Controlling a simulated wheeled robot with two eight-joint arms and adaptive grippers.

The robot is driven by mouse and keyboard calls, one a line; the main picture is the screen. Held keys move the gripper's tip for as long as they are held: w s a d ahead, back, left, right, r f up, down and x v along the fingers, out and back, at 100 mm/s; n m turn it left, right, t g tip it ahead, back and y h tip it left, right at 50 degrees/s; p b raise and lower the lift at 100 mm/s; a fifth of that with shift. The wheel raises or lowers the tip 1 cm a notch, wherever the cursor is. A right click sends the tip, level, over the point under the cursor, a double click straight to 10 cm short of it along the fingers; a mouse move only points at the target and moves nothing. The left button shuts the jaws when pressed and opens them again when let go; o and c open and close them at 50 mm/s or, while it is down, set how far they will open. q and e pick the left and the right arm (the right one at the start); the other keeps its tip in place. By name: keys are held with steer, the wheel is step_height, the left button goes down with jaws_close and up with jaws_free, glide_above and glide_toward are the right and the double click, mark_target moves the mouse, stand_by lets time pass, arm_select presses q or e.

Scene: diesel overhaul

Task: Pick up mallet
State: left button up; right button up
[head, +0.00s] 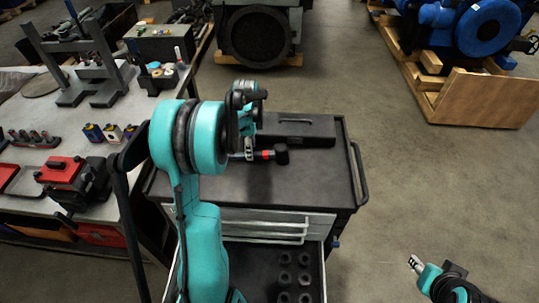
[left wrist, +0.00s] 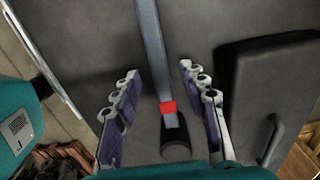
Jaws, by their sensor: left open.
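The mallet (head: 281,155) lies on the dark top of the tool cart (head: 325,185). Its black end and red band show in the head view, and the rest is hidden behind my left arm and gripper. In the left wrist view the mallet (left wrist: 175,137) has a long grey shaft running up the picture. My left gripper (left wrist: 160,72) is open, with one finger on each side of the shaft and visible gaps to both. It also shows in the head view (head: 247,150). My right gripper (head: 416,264) is at the lower right, away from the cart; its jaw state is unclear.
A black case (head: 298,129) with a handle lies at the back of the cart top, close to the mallet. An open drawer (head: 270,258) with several dark round pieces juts out in front. A workbench (head: 30,205) stands left.

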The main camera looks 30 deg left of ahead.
arm_select(q)
step_height(320, 180, down, 4)
steer(key=shift+a+r, duration=0.1)
steer(key=shift+r, duration=0.1)
jaws_close()
steer(key=shift+r, duration=0.1)
steer(key=shift+r, duration=0.4)
steer(key=r, duration=0.2)
steer(key=d+r, duration=0.1)
steer(key=r, duration=0.1)
steer(key=shift+p, duration=0.35)
steer(key=w+d+r, duration=0.1)
steer(key=d+r, duration=0.2)
steer(key=d, duration=0.2)
steer(key=w+d+r+p, duration=0.1)
steer(key=d+r, duration=0.2)
steer(key=d, duration=0.2)
steer(key=shift+d, duration=0.3)
steer(key=c, duration=0.9)
jaws_free()
steer(key=shift+r, duration=0.1)
